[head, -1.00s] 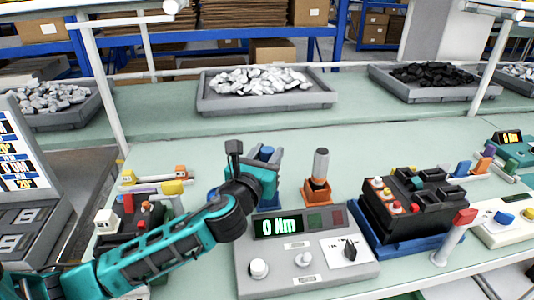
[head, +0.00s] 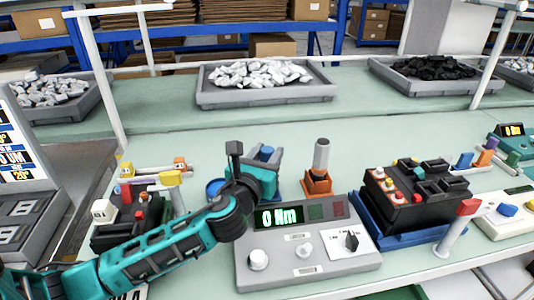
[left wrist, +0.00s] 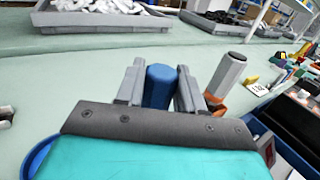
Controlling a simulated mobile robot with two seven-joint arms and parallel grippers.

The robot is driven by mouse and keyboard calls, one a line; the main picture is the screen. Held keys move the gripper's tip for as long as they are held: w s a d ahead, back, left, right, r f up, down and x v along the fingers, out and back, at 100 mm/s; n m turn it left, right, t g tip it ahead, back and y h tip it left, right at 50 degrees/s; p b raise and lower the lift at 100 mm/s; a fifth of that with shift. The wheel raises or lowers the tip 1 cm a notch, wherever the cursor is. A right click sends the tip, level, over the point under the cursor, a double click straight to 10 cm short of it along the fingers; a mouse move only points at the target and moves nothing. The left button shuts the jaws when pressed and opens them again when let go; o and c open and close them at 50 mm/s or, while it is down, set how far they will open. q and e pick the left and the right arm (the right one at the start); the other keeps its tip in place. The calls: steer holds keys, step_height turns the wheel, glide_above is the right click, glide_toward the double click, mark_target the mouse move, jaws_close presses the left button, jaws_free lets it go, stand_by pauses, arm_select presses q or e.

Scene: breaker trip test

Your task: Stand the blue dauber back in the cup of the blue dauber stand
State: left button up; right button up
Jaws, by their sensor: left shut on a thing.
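My left gripper (head: 264,158) is shut on the blue dauber (left wrist: 161,86), whose blue end stands up between the two grey fingers in the left wrist view. It also shows as a small blue patch in the head view (head: 266,152). The dauber's lower end is hidden by the gripper. A round blue rim (head: 213,187) shows partly behind my left arm, and at the lower left of the left wrist view (left wrist: 38,157); I cannot tell whether it belongs to the blue dauber stand. No cup of that stand is clearly visible. My right gripper is not in view.
An orange stand (head: 317,185) holding a grey dauber (head: 321,154) upright is just right of my gripper. A grey torque tester (head: 310,258) sits in front, and a black battery (head: 415,200) on a blue base to the right. Trays line the back.

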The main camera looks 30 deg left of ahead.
arm_select(q)
steer(key=o, duration=1.1)
steer(key=s, duration=0.4)
steer(key=s+d, duration=0.1)
steer(key=s, duration=0.7)
steer(key=shift+s+d, duration=0.25)
steer(key=shift+s, duration=0.15)
